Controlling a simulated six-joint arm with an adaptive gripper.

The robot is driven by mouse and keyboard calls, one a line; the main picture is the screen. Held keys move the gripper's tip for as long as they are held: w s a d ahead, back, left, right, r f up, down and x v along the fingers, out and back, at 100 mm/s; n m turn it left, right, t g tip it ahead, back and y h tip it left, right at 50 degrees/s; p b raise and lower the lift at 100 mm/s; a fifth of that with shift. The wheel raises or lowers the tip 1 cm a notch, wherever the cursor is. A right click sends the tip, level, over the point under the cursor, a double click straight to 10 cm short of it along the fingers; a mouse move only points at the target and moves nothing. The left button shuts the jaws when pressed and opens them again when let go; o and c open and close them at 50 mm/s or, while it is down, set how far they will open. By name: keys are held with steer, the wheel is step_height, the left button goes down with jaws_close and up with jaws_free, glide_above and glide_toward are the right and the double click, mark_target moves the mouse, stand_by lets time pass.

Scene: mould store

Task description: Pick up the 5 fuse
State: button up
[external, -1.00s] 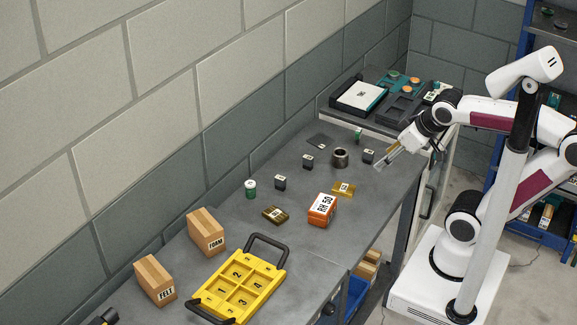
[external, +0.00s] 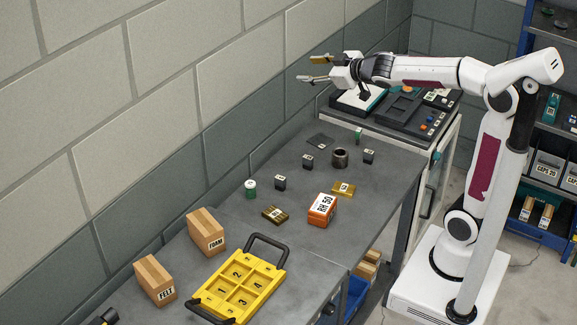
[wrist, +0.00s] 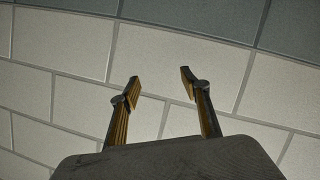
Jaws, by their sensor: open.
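Several small dark blocks with white labels stand on the grey bench: a near one (external: 280,183), a middle one (external: 307,162) and a far one (external: 368,157) at the right. Their labels are too small to read, so I cannot tell which thing is the 5 fuse. A small green piece (external: 358,135) stands farther back. My gripper (external: 315,69) is raised high above the far part of the bench, pointing left. In the wrist view my gripper (wrist: 160,82) has its fingers apart with nothing between them, only the block wall behind.
A yellow tray (external: 213,303) with numbered compartments lies in front, beside the FOAM (external: 206,233) and FELT (external: 155,281) blocks. An orange box (external: 322,210), a dark metal cup (external: 340,158), a green-and-white can (external: 250,189) and brass-coloured pieces (external: 344,189) stand mid-bench.

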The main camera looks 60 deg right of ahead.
steer(key=w+a+f+n+t+y, duration=0.1)
steer(key=w+a+f+n+y, duration=0.15)
steer(key=w, duration=0.45)
steer(key=w+a+f+n+y, duration=0.1)
steer(key=w+a+n+y, duration=0.1)
steer(key=w+n+y, duration=0.35)
steer(key=n+g+y, duration=0.5)
steer(key=g+y, duration=0.1)
steer(key=g, duration=0.6)
glide_above(279, 182)
steer(key=d, duration=0.4)
step_height(279, 182, down, 27)
steer(key=shift+s+a+f, duration=0.15)
steer(key=shift+s+a, duration=0.05)
steer(key=shift+f, duration=0.1)
steer(key=shift+f, duration=1.65)
